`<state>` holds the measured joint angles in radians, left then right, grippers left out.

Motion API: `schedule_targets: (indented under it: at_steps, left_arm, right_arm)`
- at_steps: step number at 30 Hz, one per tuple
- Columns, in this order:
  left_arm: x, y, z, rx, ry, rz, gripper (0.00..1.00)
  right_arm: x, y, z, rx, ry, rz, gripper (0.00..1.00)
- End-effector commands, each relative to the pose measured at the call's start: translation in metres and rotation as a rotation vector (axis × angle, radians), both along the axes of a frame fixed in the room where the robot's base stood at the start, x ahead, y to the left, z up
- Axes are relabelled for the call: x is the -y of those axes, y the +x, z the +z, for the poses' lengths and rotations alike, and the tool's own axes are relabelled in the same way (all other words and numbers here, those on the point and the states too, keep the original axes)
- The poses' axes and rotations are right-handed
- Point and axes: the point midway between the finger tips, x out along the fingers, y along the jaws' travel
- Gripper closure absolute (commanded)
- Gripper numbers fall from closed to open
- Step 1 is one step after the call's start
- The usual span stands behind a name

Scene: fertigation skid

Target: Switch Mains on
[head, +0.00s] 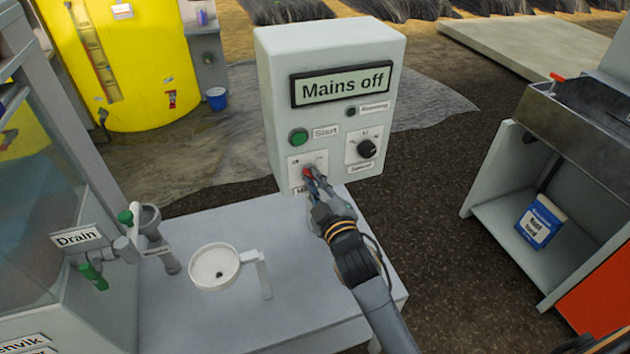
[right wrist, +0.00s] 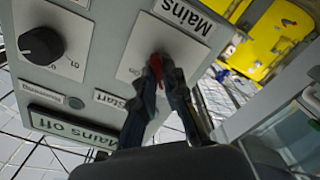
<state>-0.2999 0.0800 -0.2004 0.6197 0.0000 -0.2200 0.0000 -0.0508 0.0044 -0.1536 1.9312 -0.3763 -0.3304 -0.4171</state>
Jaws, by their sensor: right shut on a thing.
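The control box (head: 272,90) stands at the back of the grey bench, and its display (head: 342,85) reads "Mains off". The red Mains switch handle (head: 307,172) sits on a white plate at the lower left of the box front. My right gripper (head: 313,180) reaches up to it and is shut on the red handle. In the right wrist view the gripper (right wrist: 165,72) has its fingers on either side of the red handle (right wrist: 155,66), under the plate marked "Mains" (right wrist: 180,15). The fingers partly hide the handle.
A green Start button (head: 299,137) and a black selector knob (head: 366,149) are close to the switch. A white strainer cup (head: 214,267) and the Drain valve (head: 92,272) are on the left. The bench top (head: 290,320) is otherwise largely clear.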

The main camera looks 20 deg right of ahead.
Motion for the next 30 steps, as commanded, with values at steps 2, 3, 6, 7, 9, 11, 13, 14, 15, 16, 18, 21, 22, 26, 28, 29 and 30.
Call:
schedule_targets:
  at_steps: [2,3,6,7,9,11,13,14,15,16,18,21,22,26,28,29,30]
  left_arm:
    - [0.000,0.000,0.002,0.000,0.000,0.000,0.58]
    - [0.000,0.000,0.004,0.000,0.000,0.000,0.58]
    - [0.000,0.000,0.007,0.001,0.000,0.000,0.58]
    - [0.000,0.000,0.009,0.001,0.000,0.000,0.58]
    - [0.000,0.001,0.012,0.001,0.000,0.000,0.58]
    - [0.000,0.001,0.016,0.001,0.000,0.000,0.58]
    - [0.000,0.001,0.020,0.001,0.001,0.001,0.58]
    - [0.000,0.001,0.022,0.001,0.001,0.001,0.58]
    - [0.000,0.001,0.024,0.001,0.001,0.001,0.58]
    - [0.000,0.001,0.026,0.001,0.001,0.001,0.58]
    - [0.000,0.001,0.031,0.001,0.001,0.001,0.58]
    - [0.000,0.001,0.037,0.001,0.001,0.001,0.58]
    - [0.000,0.001,0.039,0.001,0.001,0.001,0.58]
    - [0.000,0.001,0.047,0.001,0.001,0.001,0.58]
    - [0.000,0.001,0.051,0.001,0.001,0.001,0.58]
    - [0.000,0.001,0.052,0.001,0.001,0.001,0.58]
    - [0.000,0.001,0.055,0.001,0.001,0.001,0.58]
  right_arm:
    - [0.000,0.000,0.000,-0.003,0.023,0.001,1.00]
    - [0.000,0.000,0.000,-0.004,0.039,0.000,1.00]
    - [0.000,0.000,0.001,-0.006,0.089,0.000,1.00]
    - [0.000,0.000,0.001,-0.006,0.108,-0.001,1.00]
    - [0.000,0.000,0.002,-0.008,0.158,-0.001,1.00]
    - [0.000,0.000,0.002,-0.009,0.206,-0.001,1.00]
    - [0.000,0.000,0.002,-0.013,0.269,-0.001,1.00]
    - [0.000,0.000,0.002,-0.014,0.297,-0.001,1.00]
    - [0.000,0.000,0.002,-0.014,0.335,-0.001,1.00]
    - [0.000,0.000,0.002,-0.015,0.363,-0.001,1.00]
    - [0.000,0.000,0.002,-0.019,0.430,-0.001,1.00]
    - [0.000,0.000,0.002,-0.021,0.526,-0.001,1.00]
    - [0.000,0.000,0.002,-0.022,0.554,-0.001,1.00]
    - [0.000,0.000,0.002,-0.026,0.677,-0.001,1.00]
    - [0.000,0.000,0.002,-0.028,0.743,-0.001,1.00]
    - [0.000,0.000,0.002,-0.029,0.772,-0.001,1.00]
    - [0.000,0.000,0.002,-0.031,0.810,-0.001,1.00]
